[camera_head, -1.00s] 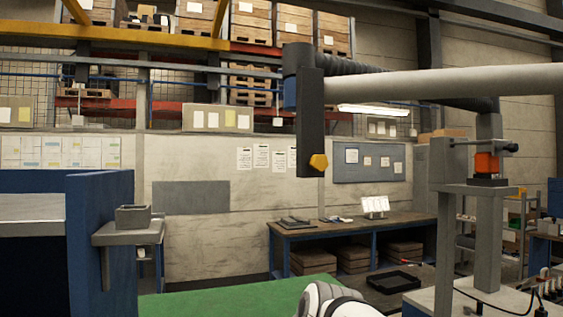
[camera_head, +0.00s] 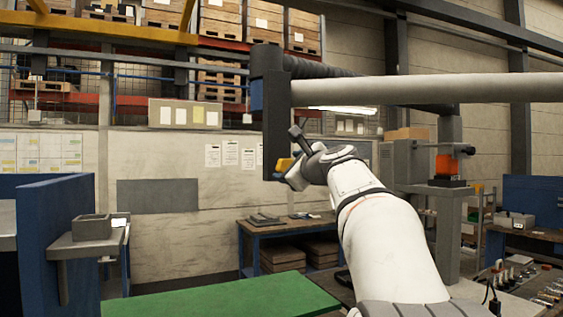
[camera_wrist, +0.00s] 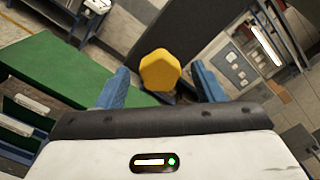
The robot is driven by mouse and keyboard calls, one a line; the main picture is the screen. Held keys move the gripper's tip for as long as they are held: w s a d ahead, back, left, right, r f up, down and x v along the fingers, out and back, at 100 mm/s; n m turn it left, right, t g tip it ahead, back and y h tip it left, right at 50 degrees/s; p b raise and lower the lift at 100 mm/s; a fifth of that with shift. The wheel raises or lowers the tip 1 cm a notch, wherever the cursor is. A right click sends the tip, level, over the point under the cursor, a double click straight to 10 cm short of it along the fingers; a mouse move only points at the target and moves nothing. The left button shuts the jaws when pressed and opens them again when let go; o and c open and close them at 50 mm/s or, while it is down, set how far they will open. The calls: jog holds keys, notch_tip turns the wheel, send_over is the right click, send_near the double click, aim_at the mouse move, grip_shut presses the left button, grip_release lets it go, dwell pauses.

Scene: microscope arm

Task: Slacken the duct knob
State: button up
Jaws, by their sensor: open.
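The duct knob (camera_head: 284,164) is yellow and faceted, at the lower end of a dark upright bar (camera_head: 277,120) that hangs from the duct arm. It also shows in the wrist view (camera_wrist: 160,70), between the two blue fingers of my gripper (camera_wrist: 160,78). The fingers are open, with a visible gap on each side of the knob. In the head view my gripper (camera_head: 294,172) is right at the knob and hides part of it. I cannot tell whether any finger touches it.
A pale pipe (camera_head: 400,90) runs right from the bar, above my arm. A workbench (camera_head: 262,228) stands at the back. A green surface (camera_head: 225,300) lies below. A blue partition with a small grey box (camera_head: 91,226) is at left.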

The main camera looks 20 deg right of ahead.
aim_at(287, 165)
jog(key=shift+w+p, duration=0.35)
jog(key=shift+w, duration=1.15)
jog(key=shift+a, duration=0.1)
jog(key=shift+c, duration=0.3)
